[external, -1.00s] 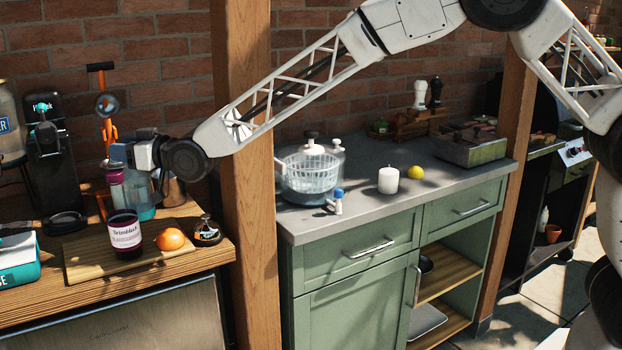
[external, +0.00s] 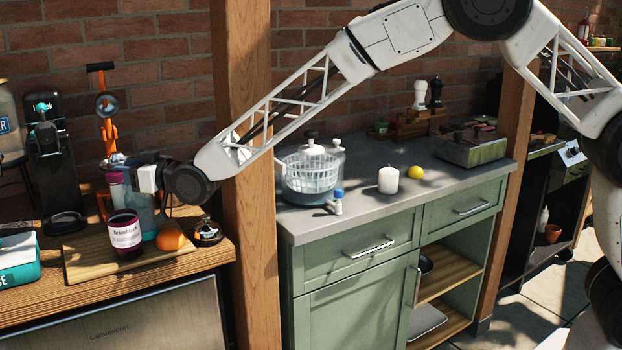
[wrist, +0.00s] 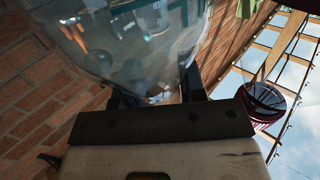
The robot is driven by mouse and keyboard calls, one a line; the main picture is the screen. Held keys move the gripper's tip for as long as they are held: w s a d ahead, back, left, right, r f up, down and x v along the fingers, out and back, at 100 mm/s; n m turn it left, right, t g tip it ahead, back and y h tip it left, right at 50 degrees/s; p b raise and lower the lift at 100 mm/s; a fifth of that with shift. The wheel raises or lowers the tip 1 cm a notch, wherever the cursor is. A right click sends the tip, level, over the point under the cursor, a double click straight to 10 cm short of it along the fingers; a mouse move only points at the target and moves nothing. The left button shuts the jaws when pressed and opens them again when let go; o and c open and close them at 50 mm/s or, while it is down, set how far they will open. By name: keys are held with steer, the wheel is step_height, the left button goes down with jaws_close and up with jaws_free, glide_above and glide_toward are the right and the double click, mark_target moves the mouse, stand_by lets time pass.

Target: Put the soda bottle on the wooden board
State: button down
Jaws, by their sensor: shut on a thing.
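The soda bottle (external: 147,214) is clear with a teal tint and shows behind and right of a dark jar. My gripper (external: 130,180) is shut on it from the right, at its upper part. The bottle stands over the wooden board (external: 85,262); its base is partly hidden by the jar, so I cannot tell whether it touches the board. In the wrist view, the clear bottle (wrist: 130,40) fills the space between my fingers.
The dark purple jar (external: 125,235) with a white label and an orange (external: 170,239) are on the board close to the bottle. A small dark jar (external: 207,232) stands at the right. A black holder (external: 65,222) and a teal-white box (external: 18,258) are at the left.

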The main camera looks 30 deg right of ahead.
steer(key=c, duration=0.7)
jaws_free()
steer(key=shift+f, duration=0.15)
steer(key=shift+r, duration=0.2)
steer(key=v, duration=1.2)
steer(key=shift+r, duration=0.1)
stand_by(0.5)
